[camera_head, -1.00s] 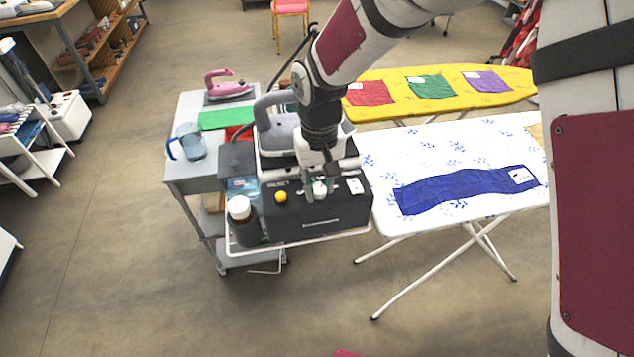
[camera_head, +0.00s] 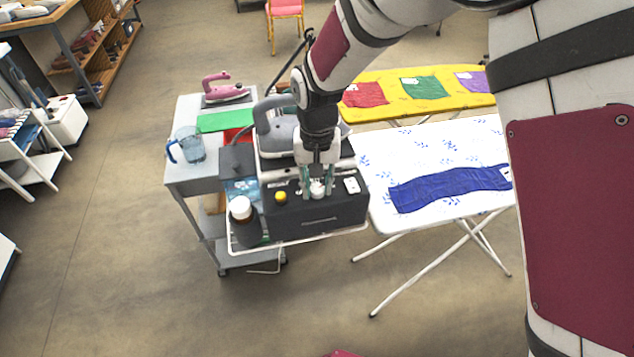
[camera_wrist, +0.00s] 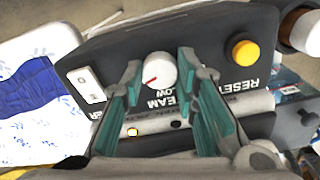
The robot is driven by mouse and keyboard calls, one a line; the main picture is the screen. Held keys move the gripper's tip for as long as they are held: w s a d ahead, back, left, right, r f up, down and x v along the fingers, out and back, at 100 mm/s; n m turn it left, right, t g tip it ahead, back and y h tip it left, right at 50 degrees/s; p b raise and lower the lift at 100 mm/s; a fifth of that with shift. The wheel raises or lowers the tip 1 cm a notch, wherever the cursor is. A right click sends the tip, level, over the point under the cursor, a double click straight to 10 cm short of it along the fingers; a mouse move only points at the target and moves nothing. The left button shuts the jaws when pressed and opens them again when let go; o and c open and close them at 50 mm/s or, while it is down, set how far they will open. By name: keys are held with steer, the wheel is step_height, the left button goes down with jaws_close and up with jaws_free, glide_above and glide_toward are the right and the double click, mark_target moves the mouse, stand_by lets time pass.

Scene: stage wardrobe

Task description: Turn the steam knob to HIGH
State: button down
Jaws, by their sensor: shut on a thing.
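The steam knob (camera_wrist: 161,69) is a round white dial on the dark panel of the steam station (camera_head: 335,212). In the wrist view its red pointer line aims to the lower left, and STEAM and LOW lettering shows below it, partly covered by my fingers. My gripper (camera_wrist: 160,65) has its teal fingers shut on the knob, one on each side. In the head view my gripper (camera_head: 317,190) reaches down onto the panel, with the white knob (camera_head: 317,187) between its fingertips. The HIGH mark cannot be made out.
A yellow button (camera_wrist: 242,51) by the RESET label and a white rocker switch (camera_wrist: 86,84) flank the knob. A brown bottle with a white cap (camera_head: 240,208) stands left of the station. A white ironing board (camera_head: 385,150) with blue cloth is close on the right.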

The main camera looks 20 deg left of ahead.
mark_target(317, 188)
steer(key=c, duration=1.2)
jaws_free()
steer(key=shift+c, duration=0.2)
step_height(317, 188, up, 12)
